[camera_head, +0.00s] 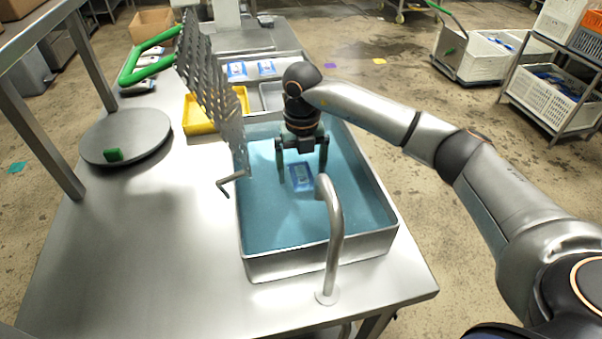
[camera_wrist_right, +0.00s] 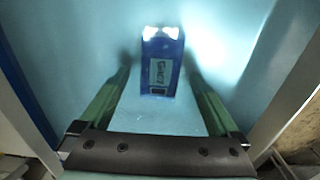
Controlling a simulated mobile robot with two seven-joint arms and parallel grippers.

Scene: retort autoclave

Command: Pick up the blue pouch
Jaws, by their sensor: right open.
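The blue pouch (camera_head: 302,177) lies in the blue-tinted basin (camera_head: 252,262) on the steel table, with a pale label on its face. In the right wrist view the pouch (camera_wrist_right: 162,62) is ahead of the fingertips, roughly centred, with bright glare at its far end. My right gripper (camera_head: 302,170) points down into the basin, its two fingers apart, with the pouch below and between them in the picture. Whether the fingers touch the pouch cannot be told. My left gripper does not show.
A curved steel faucet (camera_head: 333,240) rises at the basin's near side. A perforated metal plate (camera_head: 212,90) stands at its left edge. A yellow tray (camera_head: 199,118), other pouches (camera_head: 266,68) and a round disc (camera_head: 126,136) lie beyond and left. The near-left tabletop is clear.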

